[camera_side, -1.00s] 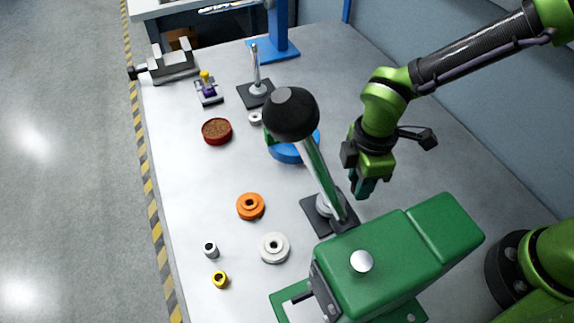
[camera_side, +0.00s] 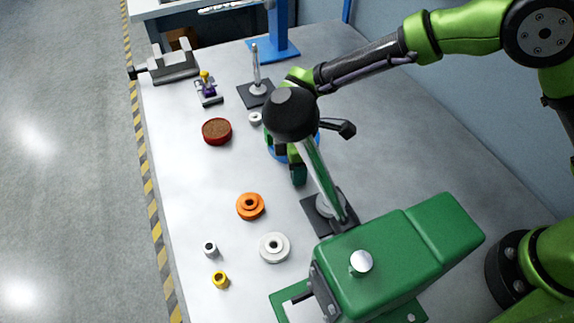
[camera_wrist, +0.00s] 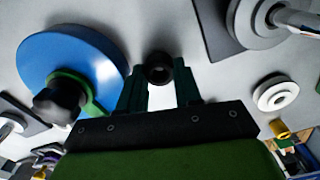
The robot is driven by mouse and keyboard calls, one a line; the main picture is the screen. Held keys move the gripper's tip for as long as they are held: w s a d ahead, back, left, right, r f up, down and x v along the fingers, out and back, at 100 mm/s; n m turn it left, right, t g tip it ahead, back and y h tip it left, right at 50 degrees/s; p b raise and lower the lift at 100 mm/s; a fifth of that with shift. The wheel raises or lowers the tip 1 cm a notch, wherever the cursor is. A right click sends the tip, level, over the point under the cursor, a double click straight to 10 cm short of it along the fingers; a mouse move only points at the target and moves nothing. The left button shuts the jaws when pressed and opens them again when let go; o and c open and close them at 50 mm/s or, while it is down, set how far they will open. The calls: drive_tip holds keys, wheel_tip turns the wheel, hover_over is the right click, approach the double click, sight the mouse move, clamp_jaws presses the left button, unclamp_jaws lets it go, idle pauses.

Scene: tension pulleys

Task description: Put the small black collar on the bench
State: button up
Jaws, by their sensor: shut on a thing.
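The small black collar (camera_wrist: 159,67) shows between the fingertips of my gripper (camera_wrist: 160,78) in the wrist view. It is a short dark ring with its bore facing the camera. My gripper is shut on it. In the side view my gripper (camera_side: 298,178) is pointing down over the bench (camera_side: 400,150), partly behind a tilted lever with a black knob (camera_side: 290,112). I cannot make out the collar there. The gripper's height above the bench is hard to judge.
A blue wheel (camera_wrist: 70,65) is close beside the gripper. An orange pulley (camera_side: 250,206), white pulley (camera_side: 274,248), grey collar (camera_side: 210,249) and yellow collar (camera_side: 220,279) lie nearer the front. A green machine (camera_side: 400,255) stands at right.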

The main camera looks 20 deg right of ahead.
drive_tip(key=shift+f, duration=0.2)
drive_tip(key=o, duration=0.7)
wheel_tip(320, 180, up, 12)
drive_tip(key=s+d+r+m+t+y, duration=0.1)
drive_tip(key=d+r+m, duration=0.4)
drive_tip(key=d+r, duration=0.35)
drive_tip(key=s+d+r+m+t, duration=0.1)
drive_tip(key=s+d+m+t, duration=0.1)
drive_tip(key=s+d+m, duration=0.2)
drive_tip(key=s+d+r+m+t, duration=0.1)
drive_tip(key=s+d+m+t, duration=0.1)
drive_tip(key=s+d+m, duration=0.3)
drive_tip(key=s+d+r+m+t+y, duration=0.1)
drive_tip(key=s+d+m+t, duration=0.1)
drive_tip(key=s+d+m, duration=0.3)
drive_tip(key=shift+s+d+r, duration=0.1)
drive_tip(key=shift+s+d, duration=0.05)
drive_tip(key=shift+d, duration=0.8)
drive_tip(key=shift+s+d+r, duration=0.1)
drive_tip(key=shift+s+d, duration=0.05)
drive_tip(key=shift+d, duration=0.8)
